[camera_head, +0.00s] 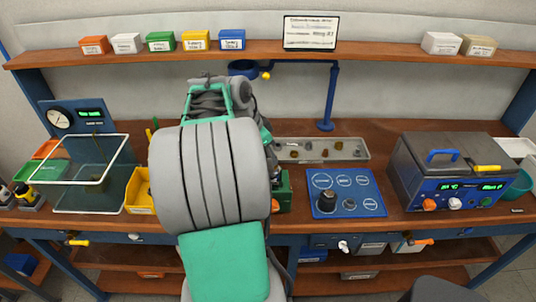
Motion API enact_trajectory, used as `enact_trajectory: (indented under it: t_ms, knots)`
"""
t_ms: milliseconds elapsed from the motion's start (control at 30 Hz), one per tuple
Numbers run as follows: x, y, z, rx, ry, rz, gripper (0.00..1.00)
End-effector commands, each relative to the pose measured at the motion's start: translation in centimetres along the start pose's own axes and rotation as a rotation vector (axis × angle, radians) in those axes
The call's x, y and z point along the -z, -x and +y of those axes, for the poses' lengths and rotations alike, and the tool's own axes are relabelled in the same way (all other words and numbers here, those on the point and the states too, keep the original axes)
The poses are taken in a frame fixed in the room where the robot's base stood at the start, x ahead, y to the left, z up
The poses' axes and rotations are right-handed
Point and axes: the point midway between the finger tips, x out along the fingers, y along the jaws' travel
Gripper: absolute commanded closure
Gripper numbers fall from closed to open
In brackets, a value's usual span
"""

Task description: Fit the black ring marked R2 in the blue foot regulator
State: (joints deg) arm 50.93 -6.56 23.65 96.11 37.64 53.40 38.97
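My arm fills the left middle of the head view, and my gripper does not show, so I cannot see whether it holds anything. A grey tray (346,157) at the back of the bench holds several small dark and brass-coloured parts. No R2 mark can be read on any of them, so I cannot tell which is the black ring. A blue mat (359,185) with white outlined circles lies in front of the tray. A dark round part (326,203) stands on its front left. I cannot pick out the blue foot regulator. A green block (284,193) is partly hidden behind my arm.
A clear tank (92,178) and a yellow bin (139,195) stand at left. A blue post (327,100) rises behind the tray. The shelf (380,52) holds a sign (311,32) and small boxes.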

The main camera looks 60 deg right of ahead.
Motion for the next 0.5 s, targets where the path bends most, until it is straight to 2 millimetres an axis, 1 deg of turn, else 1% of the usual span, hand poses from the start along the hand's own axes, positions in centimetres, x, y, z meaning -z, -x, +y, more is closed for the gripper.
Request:
enact_trajectory:
  t_ms: [167,500]
  knots:
    - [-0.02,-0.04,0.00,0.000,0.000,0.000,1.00]
    - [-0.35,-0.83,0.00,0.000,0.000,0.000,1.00]
